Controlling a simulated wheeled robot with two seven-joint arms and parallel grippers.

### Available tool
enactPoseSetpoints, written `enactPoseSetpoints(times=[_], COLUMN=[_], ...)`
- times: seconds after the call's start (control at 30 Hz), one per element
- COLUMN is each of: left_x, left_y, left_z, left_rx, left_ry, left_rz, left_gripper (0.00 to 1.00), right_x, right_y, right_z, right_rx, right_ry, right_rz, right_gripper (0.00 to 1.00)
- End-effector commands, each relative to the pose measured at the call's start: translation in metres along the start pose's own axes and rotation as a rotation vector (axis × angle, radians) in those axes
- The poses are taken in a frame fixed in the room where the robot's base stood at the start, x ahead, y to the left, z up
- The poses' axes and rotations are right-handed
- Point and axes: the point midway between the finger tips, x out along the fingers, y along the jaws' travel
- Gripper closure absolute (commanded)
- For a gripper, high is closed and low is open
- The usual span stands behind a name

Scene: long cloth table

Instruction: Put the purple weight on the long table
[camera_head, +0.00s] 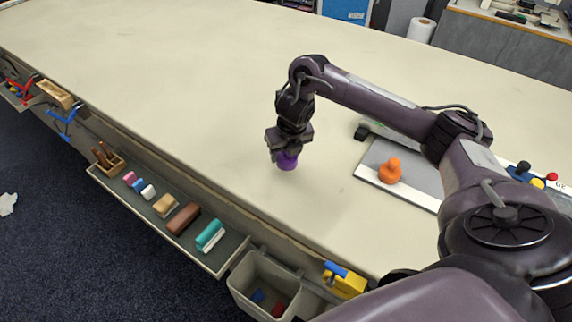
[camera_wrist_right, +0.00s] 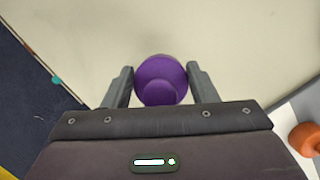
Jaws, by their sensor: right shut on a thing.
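The purple weight (camera_head: 286,161) is between the fingers of my right gripper (camera_head: 287,150), low over the long table (camera_head: 200,75). I cannot tell whether its base touches the cloth. In the right wrist view the weight (camera_wrist_right: 160,82) shows as a round purple body with a knob, between the two fingers of the right gripper (camera_wrist_right: 160,86). The right gripper is shut on it. The table surface around it is bare. My left gripper is not in view.
An orange weight (camera_head: 390,171) stands on a grey and white board (camera_head: 410,162) to the right. A tray (camera_head: 225,257) with blocks and a grey bin (camera_head: 245,285) hang along the table's near edge. The table's middle and far left are clear.

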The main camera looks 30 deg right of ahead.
Motion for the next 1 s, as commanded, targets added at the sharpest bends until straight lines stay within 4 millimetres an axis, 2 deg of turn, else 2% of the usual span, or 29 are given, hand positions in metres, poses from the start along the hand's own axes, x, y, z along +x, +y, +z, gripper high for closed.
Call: enactPoseSetpoints(times=[0.3, 0.67, 0.7, 0.83, 1.0], left_x=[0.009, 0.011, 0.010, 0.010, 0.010], left_y=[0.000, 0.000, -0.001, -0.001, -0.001], left_z=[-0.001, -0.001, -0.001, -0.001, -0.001], left_rx=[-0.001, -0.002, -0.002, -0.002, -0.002], left_ry=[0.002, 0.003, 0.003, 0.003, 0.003], left_rz=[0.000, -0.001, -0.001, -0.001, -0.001], left_gripper=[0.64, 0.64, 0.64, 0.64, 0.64], right_x=[0.033, 0.037, 0.037, 0.037, 0.037], right_y=[0.001, 0.001, 0.000, 0.000, 0.000], right_z=[-0.009, -0.009, -0.011, -0.011, -0.011], right_rx=[0.002, 0.002, 0.001, 0.001, 0.001], right_ry=[0.000, -0.003, 0.001, 0.001, 0.001], right_rz=[0.002, 0.002, 0.001, 0.001, 0.001], right_gripper=[0.98, 0.98, 0.44, 0.27, 0.25])
